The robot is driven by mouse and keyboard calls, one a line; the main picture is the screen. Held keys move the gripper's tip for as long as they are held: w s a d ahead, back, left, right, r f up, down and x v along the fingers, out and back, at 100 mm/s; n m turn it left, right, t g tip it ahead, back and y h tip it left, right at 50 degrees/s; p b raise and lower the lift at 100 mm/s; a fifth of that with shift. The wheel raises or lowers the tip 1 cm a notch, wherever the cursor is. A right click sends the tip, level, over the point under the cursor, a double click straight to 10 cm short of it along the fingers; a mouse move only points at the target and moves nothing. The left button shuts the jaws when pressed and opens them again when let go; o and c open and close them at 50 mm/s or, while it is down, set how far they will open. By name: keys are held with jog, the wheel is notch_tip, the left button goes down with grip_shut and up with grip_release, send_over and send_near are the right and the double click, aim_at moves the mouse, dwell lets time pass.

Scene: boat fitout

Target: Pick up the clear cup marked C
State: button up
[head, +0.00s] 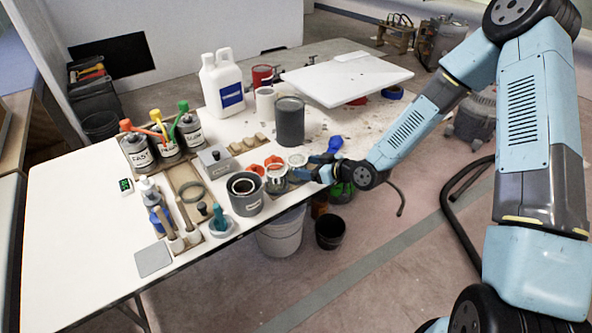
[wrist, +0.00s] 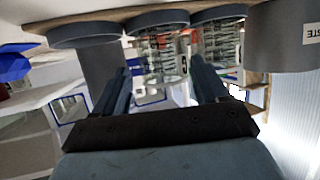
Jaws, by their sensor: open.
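The clear cup marked C (wrist: 158,58) shows in the wrist view, which looks upside down, with a dark letter on its side. It stands in a grey ring holder, ahead of and between the fingers of my gripper (wrist: 160,70). My gripper is open and empty; I cannot tell whether a finger touches the cup. In the head view my gripper (head: 308,172) is low at the table's right edge, beside small clear cups (head: 277,184). Their letters are too small to read there, and the gripper partly hides this area.
Another clear cup (wrist: 222,42) stands close beside cup C in the wrist view. A grey labelled pot (head: 246,196) and a dark grey can (head: 290,122) stand near my gripper. A white jug (head: 224,86) is farther back.

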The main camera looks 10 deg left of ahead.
aim_at(304, 167)
jog(key=x, duration=0.4)
jog(key=shift+a+f, duration=0.2)
jog(key=shift+a, duration=0.1)
jog(key=c, duration=0.7)
